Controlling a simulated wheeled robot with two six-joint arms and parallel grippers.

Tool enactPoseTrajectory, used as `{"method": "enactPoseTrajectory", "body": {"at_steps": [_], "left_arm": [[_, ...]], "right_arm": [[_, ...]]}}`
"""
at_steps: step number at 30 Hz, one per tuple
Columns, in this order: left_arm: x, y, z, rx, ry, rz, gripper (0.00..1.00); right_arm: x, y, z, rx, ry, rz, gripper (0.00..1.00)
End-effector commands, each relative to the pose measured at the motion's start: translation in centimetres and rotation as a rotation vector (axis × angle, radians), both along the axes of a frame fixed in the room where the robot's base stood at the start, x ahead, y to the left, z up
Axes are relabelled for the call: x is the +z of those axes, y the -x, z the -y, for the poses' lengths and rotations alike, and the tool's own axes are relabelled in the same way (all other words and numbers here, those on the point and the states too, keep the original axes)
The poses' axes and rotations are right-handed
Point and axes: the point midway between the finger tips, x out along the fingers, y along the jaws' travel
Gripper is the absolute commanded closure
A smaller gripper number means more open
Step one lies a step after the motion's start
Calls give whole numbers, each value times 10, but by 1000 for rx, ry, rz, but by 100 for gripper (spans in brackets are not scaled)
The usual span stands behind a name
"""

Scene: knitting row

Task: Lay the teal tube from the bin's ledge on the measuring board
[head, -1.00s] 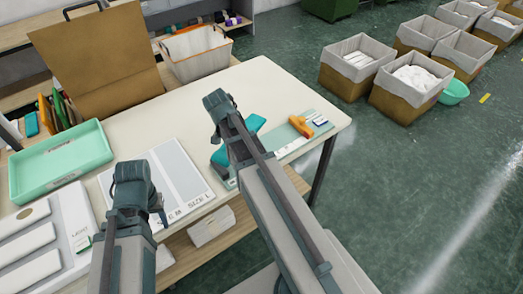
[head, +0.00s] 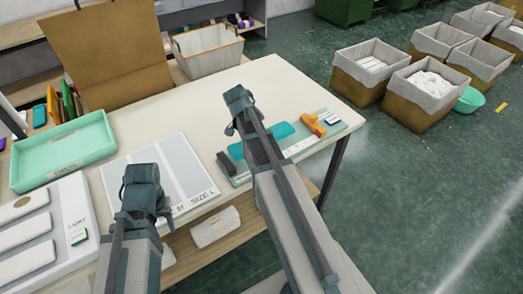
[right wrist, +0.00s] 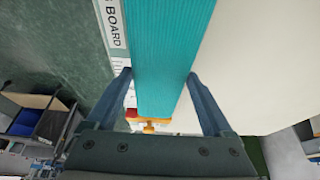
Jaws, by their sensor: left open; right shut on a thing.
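The teal tube (head: 282,130) is flat and ribbed, and shows over the pale teal measuring board (head: 300,147) on the table. My right gripper (head: 236,118) is above the board and partly hides the tube. In the right wrist view the tube (right wrist: 167,50) lies between the two fingers of the right gripper (right wrist: 160,78), which is shut on it. The board's edge with "BOARD" lettering (right wrist: 116,25) shows beside it. Whether the tube touches the board cannot be told. My left gripper (head: 143,192) is open and empty over the size sheet; its fingertips are mostly hidden.
A green tray (head: 62,150), size sheet (head: 180,160) and light bin (head: 208,48) stand around. The table's back middle is clear.

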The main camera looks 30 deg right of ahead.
Motion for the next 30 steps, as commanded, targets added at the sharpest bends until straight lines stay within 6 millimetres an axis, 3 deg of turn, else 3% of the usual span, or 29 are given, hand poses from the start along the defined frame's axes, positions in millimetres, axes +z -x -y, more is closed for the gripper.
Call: {"method": "enactPoseTrajectory", "body": {"at_steps": [1, 8, 17, 29, 30], "left_arm": [[-8, 0, 0, 0, 0, 0, 50], [-10, 0, 0, 0, 0, 0, 50], [-44, 0, 0, 0, 0, 0, 50], [-46, 0, 0, 0, 0, 0, 50], [-46, 0, 0, 0, 0, 0, 50]], "right_arm": [[-8, 0, 0, 0, 0, 0, 66], [-10, 0, 0, 1, 0, 0, 66], [-45, 0, 0, 1, 0, 0, 66], [-46, 0, 0, 1, 0, 0, 66], [-46, 0, 0, 1, 0, 0, 12]]}}
